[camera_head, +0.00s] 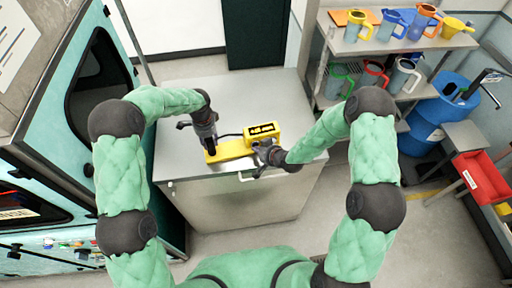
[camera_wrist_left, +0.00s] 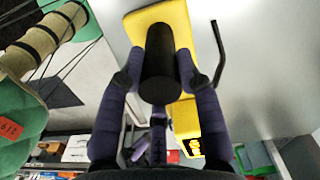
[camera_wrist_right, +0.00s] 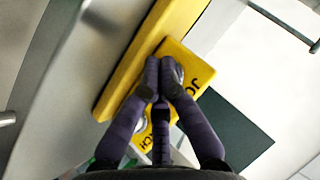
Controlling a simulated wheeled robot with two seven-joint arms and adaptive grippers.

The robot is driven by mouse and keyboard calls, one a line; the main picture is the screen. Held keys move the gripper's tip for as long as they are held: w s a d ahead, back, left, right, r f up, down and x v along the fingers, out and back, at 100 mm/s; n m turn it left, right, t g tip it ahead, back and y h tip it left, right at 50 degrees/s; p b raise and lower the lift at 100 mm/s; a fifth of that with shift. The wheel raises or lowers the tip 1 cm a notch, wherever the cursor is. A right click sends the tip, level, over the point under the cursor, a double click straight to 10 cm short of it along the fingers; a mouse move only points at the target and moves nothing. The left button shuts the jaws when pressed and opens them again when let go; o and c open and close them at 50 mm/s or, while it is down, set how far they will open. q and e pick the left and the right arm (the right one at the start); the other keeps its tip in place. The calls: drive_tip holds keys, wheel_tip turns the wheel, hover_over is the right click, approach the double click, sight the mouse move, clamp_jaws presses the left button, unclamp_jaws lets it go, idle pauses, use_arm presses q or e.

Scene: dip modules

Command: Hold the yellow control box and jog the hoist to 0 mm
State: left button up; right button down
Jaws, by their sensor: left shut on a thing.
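The yellow control box (camera_head: 234,151) lies on the grey worktop, with a raised yellow part bearing a dark display (camera_head: 263,130) whose digits are too small to read surely. My left gripper (camera_head: 209,145) is shut around a black upright cylinder (camera_wrist_left: 160,62) at the left end of the box. My right gripper (camera_head: 262,153) is at the right part of the box. In the right wrist view its fingertips (camera_wrist_right: 162,68) are together over a yellow panel (camera_wrist_right: 188,62) with dark lettering and round grey buttons, partly hidden by the fingers. I cannot tell whether they touch a button.
The grey cabinet worktop (camera_head: 263,88) is clear behind the box. A shelf (camera_head: 350,46) with several coloured jugs stands at the back right, beside a blue drum (camera_head: 428,118) and a red bin (camera_head: 484,178). A teal machine (camera_head: 60,130) stands close on the left.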

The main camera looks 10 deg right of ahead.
idle(0.8)
drive_tip(key=shift+s+d, duration=0.1)
drive_tip(key=shift+s, duration=0.9)
drive_tip(key=shift+s+d, duration=0.2)
drive_tip(key=shift+s, duration=2.3)
idle(0.4)
drive_tip(key=s, duration=0.1)
drive_tip(key=s+d, duration=0.1)
drive_tip(key=s, duration=0.1)
idle(0.4)
